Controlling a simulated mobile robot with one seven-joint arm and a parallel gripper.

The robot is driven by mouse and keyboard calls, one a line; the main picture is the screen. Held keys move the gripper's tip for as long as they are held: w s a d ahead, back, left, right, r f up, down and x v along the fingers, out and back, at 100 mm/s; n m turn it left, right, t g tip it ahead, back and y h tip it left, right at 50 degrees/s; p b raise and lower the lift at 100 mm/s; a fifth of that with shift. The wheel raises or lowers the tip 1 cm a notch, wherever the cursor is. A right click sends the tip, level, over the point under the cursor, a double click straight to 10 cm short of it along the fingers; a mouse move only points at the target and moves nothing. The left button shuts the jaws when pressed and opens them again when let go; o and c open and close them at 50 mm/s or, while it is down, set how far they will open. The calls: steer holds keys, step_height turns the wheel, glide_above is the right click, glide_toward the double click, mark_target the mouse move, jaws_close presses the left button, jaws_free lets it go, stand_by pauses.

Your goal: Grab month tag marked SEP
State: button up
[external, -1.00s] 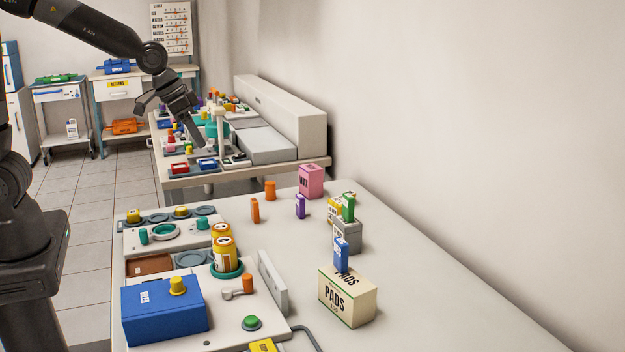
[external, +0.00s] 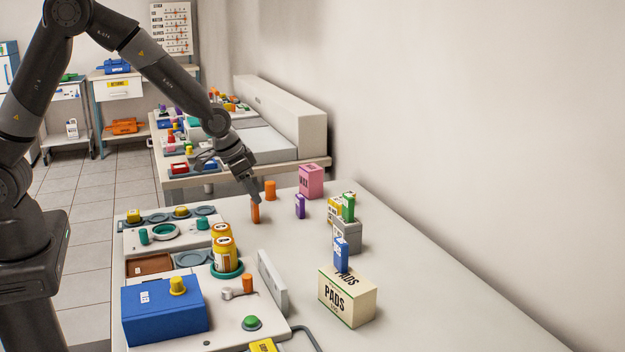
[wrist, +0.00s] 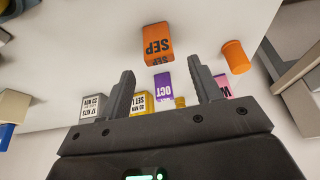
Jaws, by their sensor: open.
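The orange month tag marked SEP (wrist: 157,45) stands upright on the table, its label upside down in the wrist view. In the external view the SEP tag (external: 255,213) is right under my gripper (external: 256,197). In the wrist view my gripper (wrist: 166,88) is open, with nothing between its two fingers, and the tag lies ahead of the fingertips, roughly in line with the gap. Whether a finger touches the tag is unclear in the external view. A purple tag marked OCT (wrist: 163,87) shows behind the gap; it stands to the right in the external view (external: 300,206).
An orange cylinder (external: 270,190) stands close behind the SEP tag. A pink box (external: 311,182), a green tag (external: 348,207) on a grey block, and a blue tag (external: 341,254) on the PADS box (external: 347,300) are to the right. Trays fill the left; the middle is clear.

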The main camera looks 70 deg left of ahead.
mark_target(255, 210)
steer(key=shift+s+x, duration=0.15)
steer(key=shift+x, duration=1.3)
steer(key=shift+s+x, duration=0.2)
steer(key=shift+x, duration=1.25)
steer(key=shift+f, duration=0.15)
steer(key=c, duration=1.1)
